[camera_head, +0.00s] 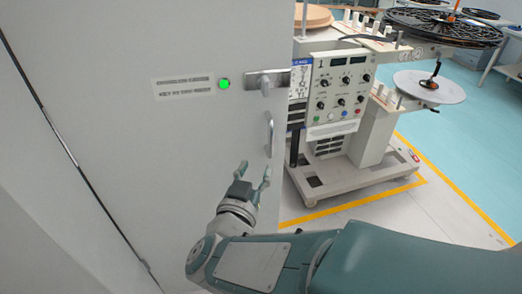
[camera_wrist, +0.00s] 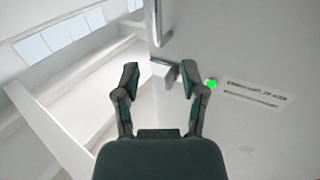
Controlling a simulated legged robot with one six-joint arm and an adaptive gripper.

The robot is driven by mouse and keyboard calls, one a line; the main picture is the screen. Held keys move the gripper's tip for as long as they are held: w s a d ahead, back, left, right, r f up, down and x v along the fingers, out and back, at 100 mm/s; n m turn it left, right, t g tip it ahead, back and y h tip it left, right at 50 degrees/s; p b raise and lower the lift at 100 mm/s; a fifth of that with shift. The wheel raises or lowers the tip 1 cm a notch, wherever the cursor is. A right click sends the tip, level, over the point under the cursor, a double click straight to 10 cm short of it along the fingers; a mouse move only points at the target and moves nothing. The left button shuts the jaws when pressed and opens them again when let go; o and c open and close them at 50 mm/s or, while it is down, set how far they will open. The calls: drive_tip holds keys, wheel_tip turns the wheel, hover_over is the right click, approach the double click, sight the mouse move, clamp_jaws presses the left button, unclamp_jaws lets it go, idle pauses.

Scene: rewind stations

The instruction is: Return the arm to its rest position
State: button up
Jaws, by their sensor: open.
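My gripper (camera_head: 254,174) is open and empty in front of a light grey cabinet door (camera_head: 180,130) in the head view. In the wrist view my gripper (camera_wrist: 158,80) shows its two fingers spread apart. The latch handle (camera_wrist: 170,72) shows between and beyond the fingertips there, and I see no clear contact. In the head view the latch handle (camera_head: 266,84) and a vertical pull handle (camera_head: 269,135) sit above the gripper at the door's right edge. My arm reaches in from the lower right.
A green light (camera_head: 224,84) glows beside a label (camera_head: 183,87) on the door. Right of the door stands a rewind station with a control panel (camera_head: 341,90) and a black reel (camera_head: 443,26). A yellow floor line (camera_head: 360,202) runs around it. Open floor (camera_head: 455,140) lies at the right.

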drive_tip(key=shift+s, duration=0.35)
drive_tip(key=w+d+r+n+g+y, duration=0.1)
drive_tip(key=w+r+n+g+y, duration=0.2)
drive_tip(key=y, duration=0.5)
drive_tip(key=s+d+f+g+h, duration=0.2)
drive_tip(key=s+d+g, duration=0.2)
drive_tip(key=s+d, duration=0.3)
drive_tip(key=s+d+f+g+h, duration=0.2)
drive_tip(key=s+d+g, duration=0.3)
drive_tip(key=d, duration=0.6)
drive_tip(key=shift+s+f, duration=0.8)
drive_tip(key=shift+s, duration=0.35)
